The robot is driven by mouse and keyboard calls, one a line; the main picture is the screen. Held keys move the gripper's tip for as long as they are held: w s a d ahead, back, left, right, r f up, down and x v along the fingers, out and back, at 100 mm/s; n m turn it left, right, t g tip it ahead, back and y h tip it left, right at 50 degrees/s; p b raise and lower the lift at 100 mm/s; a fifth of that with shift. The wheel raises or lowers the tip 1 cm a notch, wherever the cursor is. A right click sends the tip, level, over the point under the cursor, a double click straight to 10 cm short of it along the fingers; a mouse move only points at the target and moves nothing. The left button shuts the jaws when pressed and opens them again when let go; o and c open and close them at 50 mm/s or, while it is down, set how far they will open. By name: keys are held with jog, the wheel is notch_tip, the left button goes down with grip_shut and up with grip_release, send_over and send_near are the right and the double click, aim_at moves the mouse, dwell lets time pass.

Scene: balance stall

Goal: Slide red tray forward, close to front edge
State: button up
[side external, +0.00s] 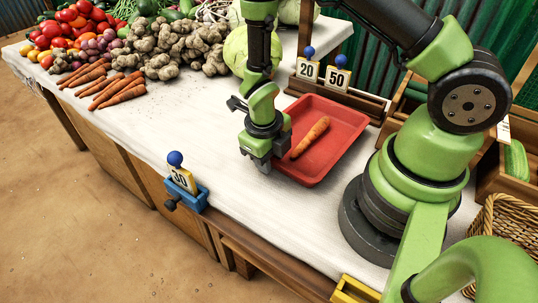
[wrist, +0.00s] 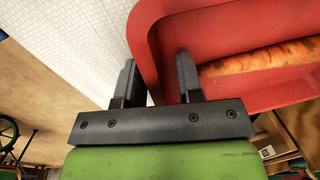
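The red tray (side external: 340,122) lies on the pale table cover, with one carrot (side external: 310,137) in it. The tray (wrist: 170,15) and carrot (wrist: 262,60) also show at the right of the wrist view. My gripper (side external: 260,163) is low at the tray's left edge in the side view. In the wrist view its two fingers (wrist: 157,80) stand apart, one outside the tray's rim and one inside, with the red rim between them. Neither finger is seen pressing the rim. The lower fingertips are partly hidden in the side view.
A blue holder with a 30 sign (side external: 185,190) sits at the front edge (side external: 235,222). Carrots (side external: 105,85) and piled vegetables (side external: 165,45) lie left. The 20 and 50 signs (side external: 322,75) stand behind the tray. The cover between tray and front edge is clear.

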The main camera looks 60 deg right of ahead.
aim_at(246, 193)
grip_shut()
jog(key=shift+a, duration=0.1)
jog(key=shift+a, duration=4.2)
grip_release()
notch_tip(246, 193, up, 10)
jog(key=a, duration=0.1)
jog(key=shift+a, duration=0.15)
